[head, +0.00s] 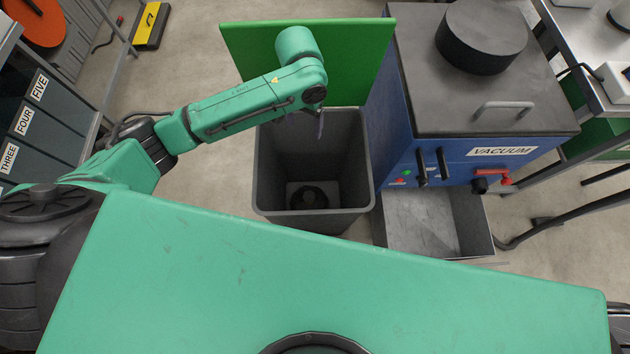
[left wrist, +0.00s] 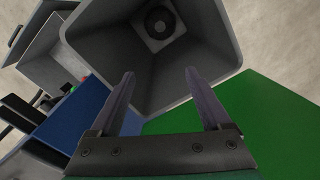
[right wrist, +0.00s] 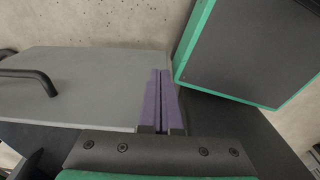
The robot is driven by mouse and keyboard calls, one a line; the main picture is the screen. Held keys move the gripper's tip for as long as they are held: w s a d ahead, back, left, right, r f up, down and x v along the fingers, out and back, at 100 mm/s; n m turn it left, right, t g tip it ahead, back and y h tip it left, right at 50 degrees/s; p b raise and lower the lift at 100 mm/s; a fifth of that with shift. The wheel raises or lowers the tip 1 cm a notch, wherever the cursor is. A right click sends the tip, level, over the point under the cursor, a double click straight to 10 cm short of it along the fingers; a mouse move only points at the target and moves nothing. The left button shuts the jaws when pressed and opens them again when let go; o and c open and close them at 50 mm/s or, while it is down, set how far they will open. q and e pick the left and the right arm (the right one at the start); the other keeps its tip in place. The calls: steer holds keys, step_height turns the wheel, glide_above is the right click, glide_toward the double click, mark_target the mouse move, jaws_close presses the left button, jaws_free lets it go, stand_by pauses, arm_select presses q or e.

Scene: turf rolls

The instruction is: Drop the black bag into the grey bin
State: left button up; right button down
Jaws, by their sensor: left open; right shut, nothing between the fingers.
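The grey bin (head: 347,145) stands on the floor, open at the top, beside the blue vacuum machine. A round black thing (head: 307,196) with a ring-like middle lies on the bin's floor; I cannot tell for sure that it is the black bag. It also shows in the left wrist view (left wrist: 159,22). My left gripper (head: 306,122) is over the far part of the bin's mouth, pointing down. Its fingers (left wrist: 161,73) are apart with nothing between them. My right gripper (right wrist: 161,73) is shut and empty, outside the head view. No other black bag shows.
A green panel (head: 310,50) stands behind the bin. The vacuum machine (head: 440,155) is close on the bin's right, with a metal tray (head: 425,225) at its foot. A labelled rack (head: 35,130) is at the left. A grey lid-like surface with a handle (right wrist: 80,90) lies below my right gripper.

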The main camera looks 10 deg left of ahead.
arm_select(q)
step_height(320, 180, up, 6)
steer(key=shift+r, duration=0.25)
stand_by(0.4)
